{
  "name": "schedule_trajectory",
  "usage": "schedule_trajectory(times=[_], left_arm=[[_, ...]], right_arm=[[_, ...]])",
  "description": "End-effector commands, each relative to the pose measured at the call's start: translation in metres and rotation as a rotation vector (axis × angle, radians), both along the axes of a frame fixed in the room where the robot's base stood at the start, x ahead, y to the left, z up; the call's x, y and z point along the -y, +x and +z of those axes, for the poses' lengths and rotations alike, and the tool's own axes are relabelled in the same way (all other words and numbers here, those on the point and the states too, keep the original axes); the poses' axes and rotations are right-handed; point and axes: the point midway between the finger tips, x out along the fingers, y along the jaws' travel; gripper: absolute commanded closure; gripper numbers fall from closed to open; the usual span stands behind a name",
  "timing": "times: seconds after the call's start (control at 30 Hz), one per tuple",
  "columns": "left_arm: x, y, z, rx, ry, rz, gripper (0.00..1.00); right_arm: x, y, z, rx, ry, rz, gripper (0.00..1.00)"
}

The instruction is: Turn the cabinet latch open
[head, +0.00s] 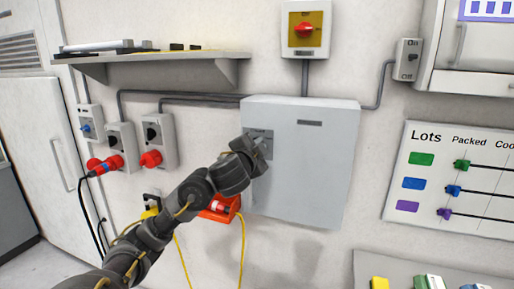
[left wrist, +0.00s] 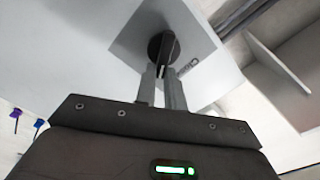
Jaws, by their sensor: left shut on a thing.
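The grey cabinet (head: 312,160) hangs on the wall in the middle of the head view, its door closed. Its latch sits on a square plate (head: 252,133) at the door's upper left and is mostly hidden by my gripper in the head view. In the left wrist view, the dark round latch (left wrist: 154,46) with a raised handle (left wrist: 167,48) sits on the grey plate (left wrist: 190,28), beside partly hidden lettering that starts "Clo". My left gripper (head: 262,146) is at the latch, its two fingers (left wrist: 161,80) closed on the handle. My right gripper is not in view.
Above the cabinet is a yellow box with a red knob (head: 305,30). A shelf (head: 150,59) and sockets with red plugs (head: 151,158) are to the left. An orange box (head: 221,207) with yellow cable is below left. A lots board (head: 455,180) is at right.

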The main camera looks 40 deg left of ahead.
Motion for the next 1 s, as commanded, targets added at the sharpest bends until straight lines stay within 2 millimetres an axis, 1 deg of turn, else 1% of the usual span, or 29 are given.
schedule_trajectory(times=[0.03,0.2,0.5,0.7,1.0], left_arm=[[-0.001,0.000,0.002,-0.006,0.042,0.002,1.00],[0.001,0.000,-0.001,-0.057,0.188,0.001,1.00],[0.002,0.000,-0.005,-0.129,0.392,0.002,1.00],[0.002,0.000,-0.007,-0.158,0.474,0.003,1.00],[0.002,0.000,-0.008,-0.177,0.523,0.003,1.00]], right_arm=[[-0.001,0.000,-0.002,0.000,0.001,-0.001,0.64],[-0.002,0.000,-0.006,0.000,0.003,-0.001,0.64],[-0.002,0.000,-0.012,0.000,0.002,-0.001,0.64],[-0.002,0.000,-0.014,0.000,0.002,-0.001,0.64],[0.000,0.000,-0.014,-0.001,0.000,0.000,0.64]])
